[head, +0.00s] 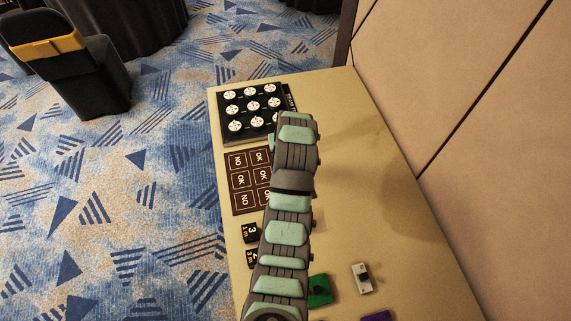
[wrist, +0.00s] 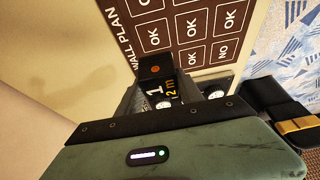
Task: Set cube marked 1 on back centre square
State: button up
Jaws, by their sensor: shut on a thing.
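In the wrist view my gripper (wrist: 160,86) is shut on a small black cube (wrist: 153,93) with a white 1 on one face and orange lettering beside it. In the head view my arm hides the gripper and the cube. A black panel (head: 222,129) with rows of white round discs lies at the far end of the table, by the arm's end. In front of it is a brown wall plan board (head: 234,206) with squares marked OK and NO; it also shows in the wrist view (wrist: 184,49). The cube's height above the panel is unclear.
Cubes marked 3 (head: 251,232) and 2 (head: 252,259) lie near the table's left edge, the second partly behind my arm. A green block (head: 319,290), a pale block (head: 362,278) and a purple item (head: 376,316) lie nearer. The right side of the table (head: 360,190) is clear beside a panelled wall.

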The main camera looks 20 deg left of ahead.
notch_tip(320, 180, down, 10)
jog(key=shift+r, duration=0.2)
jog(key=shift+f, duration=0.1)
jog(key=o, duration=1.4)
